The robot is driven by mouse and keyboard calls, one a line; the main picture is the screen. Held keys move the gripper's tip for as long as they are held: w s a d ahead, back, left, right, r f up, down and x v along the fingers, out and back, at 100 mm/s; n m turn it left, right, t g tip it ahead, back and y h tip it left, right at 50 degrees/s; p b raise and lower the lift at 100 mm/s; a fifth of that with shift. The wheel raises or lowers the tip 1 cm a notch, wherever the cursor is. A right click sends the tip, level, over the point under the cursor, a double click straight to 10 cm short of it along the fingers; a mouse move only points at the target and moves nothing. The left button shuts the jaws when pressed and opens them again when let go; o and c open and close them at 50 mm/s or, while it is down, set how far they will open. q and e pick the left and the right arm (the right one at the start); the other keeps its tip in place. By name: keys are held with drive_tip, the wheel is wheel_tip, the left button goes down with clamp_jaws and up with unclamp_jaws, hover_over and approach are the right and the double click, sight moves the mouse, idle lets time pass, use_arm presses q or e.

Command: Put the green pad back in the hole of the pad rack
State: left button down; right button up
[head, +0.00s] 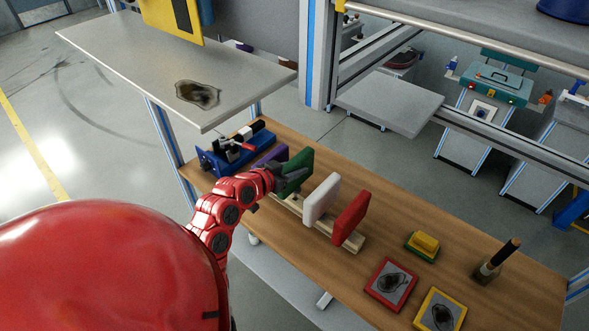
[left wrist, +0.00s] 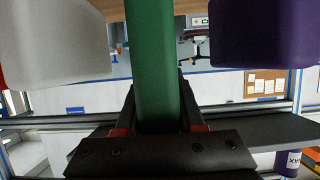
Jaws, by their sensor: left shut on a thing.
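The green pad (head: 298,165) stands upright between the purple pad (head: 268,158) and the white pad (head: 321,199). My left gripper (head: 284,180) is shut on the green pad, which shows as an upright strip (left wrist: 153,60) between the fingers in the left wrist view. The pale wooden pad rack (head: 351,242) lies under the row of pads, with the red pad (head: 350,217) at its right end. The lower edge of the green pad and its hole are hidden by my gripper, so I cannot tell whether the pad is seated. My right gripper is not in view.
In the left wrist view, the white pad (left wrist: 55,42) and the purple pad (left wrist: 262,35) flank the green one closely. A blue clamp device (head: 235,148) stands left on the wooden table (head: 400,212). A yellow block (head: 425,243), framed pads and a brush holder stand right.

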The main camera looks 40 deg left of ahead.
use_arm(q)
drive_tip(key=shift+b, duration=0.4)
idle(1.0)
idle(0.5)
drive_tip(key=shift+f+b, duration=2)
drive_tip(key=shift+b, duration=0.1)
drive_tip(key=shift+c, duration=2.2)
unclamp_jaws()
drive_tip(key=shift+s, duration=0.1)
